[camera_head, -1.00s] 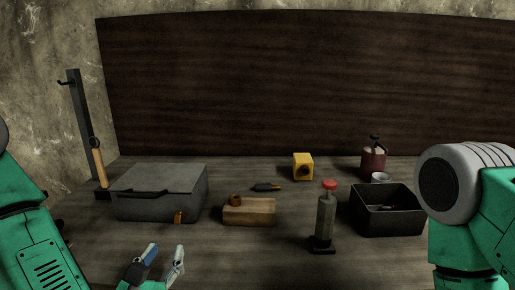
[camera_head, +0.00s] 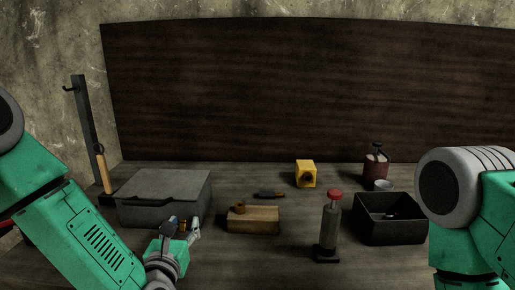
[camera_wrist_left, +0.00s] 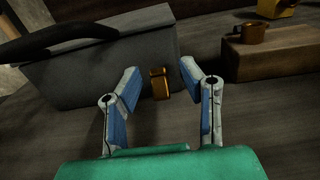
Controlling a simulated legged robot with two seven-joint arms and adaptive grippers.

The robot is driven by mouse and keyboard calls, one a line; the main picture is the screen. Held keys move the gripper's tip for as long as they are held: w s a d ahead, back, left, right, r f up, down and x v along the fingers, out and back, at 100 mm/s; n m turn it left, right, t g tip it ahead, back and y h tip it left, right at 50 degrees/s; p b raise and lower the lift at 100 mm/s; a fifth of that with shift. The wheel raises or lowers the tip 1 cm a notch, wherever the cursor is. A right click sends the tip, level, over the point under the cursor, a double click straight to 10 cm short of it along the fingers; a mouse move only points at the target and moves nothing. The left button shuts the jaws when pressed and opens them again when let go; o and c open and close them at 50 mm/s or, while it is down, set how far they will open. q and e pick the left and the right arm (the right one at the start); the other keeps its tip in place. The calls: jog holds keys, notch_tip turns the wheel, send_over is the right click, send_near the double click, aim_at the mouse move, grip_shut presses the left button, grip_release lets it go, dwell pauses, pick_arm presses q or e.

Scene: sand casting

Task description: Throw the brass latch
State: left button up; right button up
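The brass latch (camera_wrist_left: 159,83) is a small orange-brown piece on the front face of the grey lidded box (camera_wrist_left: 90,85), near its right end. In the head view the latch (camera_head: 183,227) shows small, partly behind my fingers, on the front of the box (camera_head: 150,211). My left gripper (camera_head: 181,229) is just in front of the box. In the left wrist view its blue-padded fingers (camera_wrist_left: 158,92) are open and apart, with the latch between and slightly beyond their tips. I cannot see contact. Only my right arm shows at the right edge; its gripper is out of view.
A wooden block (camera_head: 262,220) with a brown knob stands right of the box. A red-topped grey cylinder (camera_head: 330,226) and a black bin (camera_head: 377,236) are farther right. A yellow block (camera_head: 305,174) and a red can (camera_head: 376,166) stand behind. A post (camera_head: 86,130) stands left.

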pick_arm(q)
jog(key=shift+a+f, duration=0.1)
jog(key=shift+a, duration=0.2)
grip_shut()
jog(key=shift+d, duration=0.35)
jog(key=shift+s+a+f+b, duration=0.15)
jog(key=shift+s+f+b, duration=0.1)
jog(key=shift+b, duration=0.1)
jog(key=shift+f, duration=0.1)
jog(key=shift+f, duration=0.1)
jog(key=shift+s+f+b, duration=0.15)
jog(key=shift+b, duration=0.25)
